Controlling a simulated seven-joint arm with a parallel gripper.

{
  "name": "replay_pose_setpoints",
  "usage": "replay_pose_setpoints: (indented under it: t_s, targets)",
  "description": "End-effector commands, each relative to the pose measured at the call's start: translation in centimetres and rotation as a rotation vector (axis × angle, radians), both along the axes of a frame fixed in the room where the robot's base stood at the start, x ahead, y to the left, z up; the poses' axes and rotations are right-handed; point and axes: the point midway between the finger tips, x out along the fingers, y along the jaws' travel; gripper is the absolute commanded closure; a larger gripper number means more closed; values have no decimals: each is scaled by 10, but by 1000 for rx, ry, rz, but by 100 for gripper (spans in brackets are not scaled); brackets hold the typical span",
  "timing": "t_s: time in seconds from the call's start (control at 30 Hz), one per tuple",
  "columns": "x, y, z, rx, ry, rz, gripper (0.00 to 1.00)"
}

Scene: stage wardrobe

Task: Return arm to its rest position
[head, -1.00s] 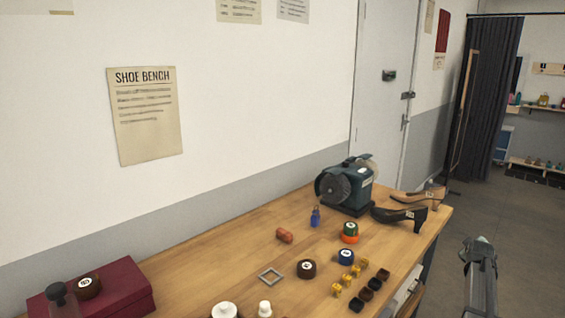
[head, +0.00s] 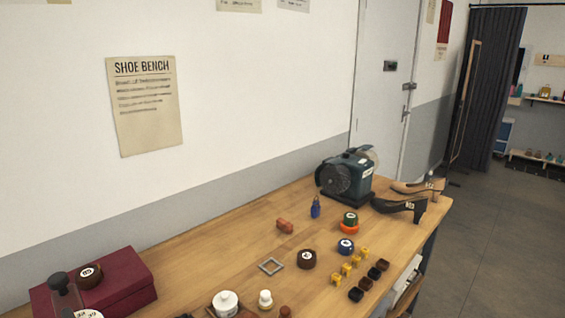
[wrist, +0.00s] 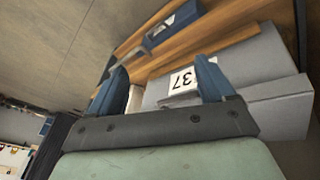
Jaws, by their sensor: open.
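My gripper (wrist: 162,68) shows in the wrist view, with its two blue fingers spread apart and nothing held between them. A white label marked 37 (wrist: 183,80) shows upside down beside the right finger, with grey box-like surfaces (wrist: 265,95) behind it. I cannot tell how far these are from the fingers. My arm and gripper are out of the head view. The wooden bench (head: 215,258) runs along the wall there.
Open floor (head: 490,240) lies right of the bench.

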Motion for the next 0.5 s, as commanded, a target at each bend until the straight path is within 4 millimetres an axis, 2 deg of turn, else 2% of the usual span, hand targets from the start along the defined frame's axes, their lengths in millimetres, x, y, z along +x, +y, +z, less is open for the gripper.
replay_pose_setpoints:
  t_s: [0.03, 0.2, 0.37, 0.5]
  targets:
    - [-22, 24, -16, 29, 48, -5, 18]
    - [-86, 86, -60, 109, 206, -44, 18]
    - [-153, 136, -90, 159, 363, -88, 18]
    - [-216, 172, -108, 180, 503, -129, 18]
